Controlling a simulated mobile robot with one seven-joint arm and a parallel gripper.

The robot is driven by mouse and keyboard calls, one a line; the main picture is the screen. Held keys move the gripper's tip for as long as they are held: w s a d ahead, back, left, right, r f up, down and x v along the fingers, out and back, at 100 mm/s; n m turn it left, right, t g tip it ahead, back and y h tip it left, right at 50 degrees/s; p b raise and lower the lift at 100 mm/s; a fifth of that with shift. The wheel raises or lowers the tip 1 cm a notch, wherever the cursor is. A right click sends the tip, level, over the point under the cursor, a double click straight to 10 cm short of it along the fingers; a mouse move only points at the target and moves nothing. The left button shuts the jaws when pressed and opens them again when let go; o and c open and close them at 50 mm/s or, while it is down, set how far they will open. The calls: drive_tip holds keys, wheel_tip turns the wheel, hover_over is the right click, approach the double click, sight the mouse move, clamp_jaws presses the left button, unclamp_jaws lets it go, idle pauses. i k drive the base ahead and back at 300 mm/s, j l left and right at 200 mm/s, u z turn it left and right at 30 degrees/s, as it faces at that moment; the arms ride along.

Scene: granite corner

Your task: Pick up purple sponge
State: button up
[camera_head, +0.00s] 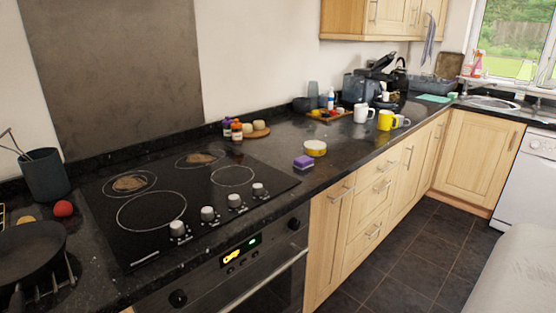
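A small purple sponge (303,162) lies on the black granite counter (275,147), just right of the black hob and close to the counter's front edge. A round yellow tub (315,148) with a pale top sits behind and to the right of it, close by. The sponge is fully in view, with nothing covering it. My gripper does not show in the head view. A pale grey rounded shape fills the lower right corner; I cannot tell what it is.
The black hob (185,193) has several knobs along its right side. Spice jars (237,130) and a round board stand behind. White mugs (363,113) and a yellow mug (386,120) stand farther right. A black pan (30,252) is at left. The tiled floor (410,262) is clear.

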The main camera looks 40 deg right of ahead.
sight(301, 162)
drive_tip(key=l+u, duration=0.3)
drive_tip(key=l, duration=0.7)
drive_tip(key=l+u, duration=0.3)
drive_tip(key=l, duration=0.7)
drive_tip(key=k+l, duration=0.1)
drive_tip(key=l, duration=0.95)
drive_tip(key=k+l+u, duration=0.1)
drive_tip(key=l, duration=0.4)
drive_tip(key=k+l, duration=0.1)
drive_tip(key=l, duration=0.9)
drive_tip(key=i+l, duration=0.15)
drive_tip(key=l, duration=0.3)
drive_tip(key=i, duration=0.2)
